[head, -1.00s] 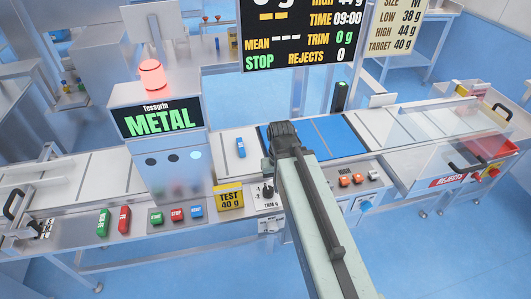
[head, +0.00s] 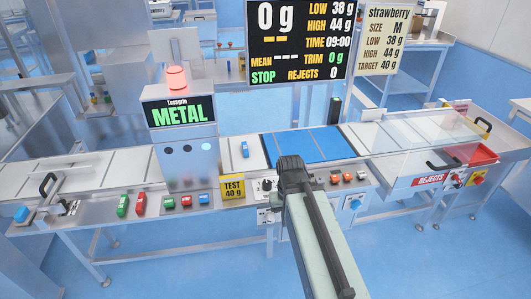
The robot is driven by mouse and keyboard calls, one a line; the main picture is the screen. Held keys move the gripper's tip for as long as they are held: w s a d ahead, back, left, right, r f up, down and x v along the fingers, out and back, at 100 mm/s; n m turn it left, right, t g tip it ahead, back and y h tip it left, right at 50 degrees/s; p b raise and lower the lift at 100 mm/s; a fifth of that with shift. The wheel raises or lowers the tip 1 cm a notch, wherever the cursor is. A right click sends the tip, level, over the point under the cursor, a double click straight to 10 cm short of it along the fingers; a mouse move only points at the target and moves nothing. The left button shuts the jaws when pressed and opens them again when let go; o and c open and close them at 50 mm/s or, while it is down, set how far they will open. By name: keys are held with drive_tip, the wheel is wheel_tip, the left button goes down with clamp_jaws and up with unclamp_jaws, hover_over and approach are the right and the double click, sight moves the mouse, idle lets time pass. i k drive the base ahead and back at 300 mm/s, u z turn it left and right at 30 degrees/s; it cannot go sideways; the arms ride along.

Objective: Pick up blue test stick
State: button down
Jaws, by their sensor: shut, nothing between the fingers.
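A small blue stick (head: 245,149) with a pale mark lies on the light belt section just right of the metal detector. It looks like the blue test stick. A green stick (head: 123,206) and a red stick (head: 140,204) lie on the front ledge, left of the buttons. My gripper (head: 290,163) is shut and empty. It appears in front of the blue belt section, to the right of the blue stick and apart from it. My arm hides part of the front panel; the fingertips are hard to make out.
The metal detector (head: 180,145) reads METAL under a lit red lamp. A yellow test block (head: 232,187) stands on the front ledge. A clear cover (head: 425,140) and a red bin (head: 478,154) are at right. A blue object (head: 21,214) sits at far left.

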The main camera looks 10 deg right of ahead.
sight(244, 144)
drive_tip(key=z, duration=5.75)
drive_tip(key=k, duration=1.45)
drive_tip(key=u, duration=5.85)
